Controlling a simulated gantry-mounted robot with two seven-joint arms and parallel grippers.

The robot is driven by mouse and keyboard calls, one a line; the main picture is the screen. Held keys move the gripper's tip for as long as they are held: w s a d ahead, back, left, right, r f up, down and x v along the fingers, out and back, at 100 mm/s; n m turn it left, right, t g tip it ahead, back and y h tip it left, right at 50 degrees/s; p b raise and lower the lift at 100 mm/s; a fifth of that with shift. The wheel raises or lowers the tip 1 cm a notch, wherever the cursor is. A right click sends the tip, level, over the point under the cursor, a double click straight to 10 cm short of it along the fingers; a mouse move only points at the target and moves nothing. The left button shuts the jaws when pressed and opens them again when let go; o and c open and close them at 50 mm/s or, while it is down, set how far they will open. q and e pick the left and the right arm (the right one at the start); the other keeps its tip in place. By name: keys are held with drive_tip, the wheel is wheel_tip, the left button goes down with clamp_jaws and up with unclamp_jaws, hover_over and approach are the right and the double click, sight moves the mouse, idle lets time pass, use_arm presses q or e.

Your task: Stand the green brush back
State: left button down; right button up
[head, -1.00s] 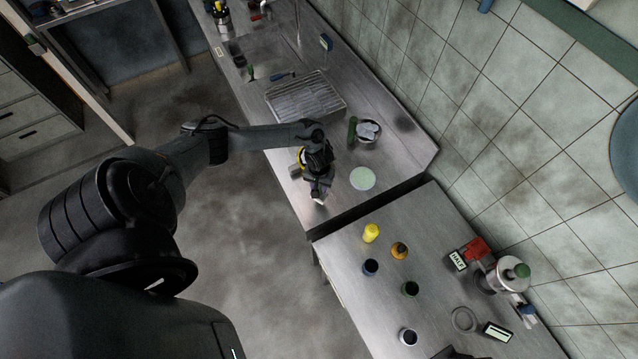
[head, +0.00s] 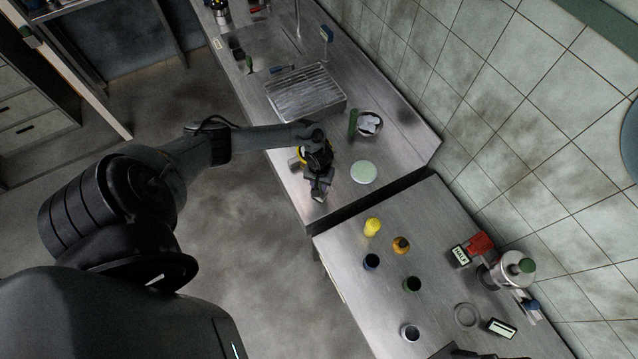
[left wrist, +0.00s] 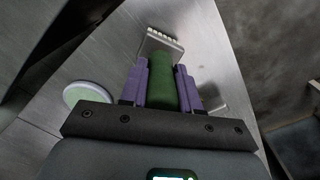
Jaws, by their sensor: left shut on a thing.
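My left gripper (head: 319,190) is low over the near end of the left counter, left of a pale green disc (head: 364,172). In the left wrist view, its purple fingers (left wrist: 161,85) are shut on a green handle, which I take for the green brush (left wrist: 166,88). A pale, ridged head (left wrist: 160,43) shows just beyond the handle; I cannot tell whether it touches the counter. The disc also shows in the left wrist view (left wrist: 87,94). In the head view, my gripper mostly hides the brush. My right gripper is not clearly visible.
A ribbed drain rack (head: 304,93) and a bowl (head: 368,124) with an upright green item (head: 352,123) beside it stand farther back. A dark gap separates the counters.

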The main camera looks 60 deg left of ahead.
use_arm(q)
drive_tip(key=shift+f+b, duration=0.3)
drive_tip(key=shift+f, duration=0.2)
idle(0.3)
drive_tip(key=c, duration=0.7)
unclamp_jaws()
drive_tip(key=shift+c, duration=0.2)
wheel_tip(320, 180, up, 11)
drive_tip(key=shift+f+p, duration=0.1)
drive_tip(key=shift+p, duration=0.7)
wheel_tip(320, 180, up, 3)
drive_tip(key=p, duration=0.3)
drive_tip(key=shift+f+p, duration=0.15)
drive_tip(key=shift+p, duration=0.15)
drive_tip(key=shift+r, duration=0.9)
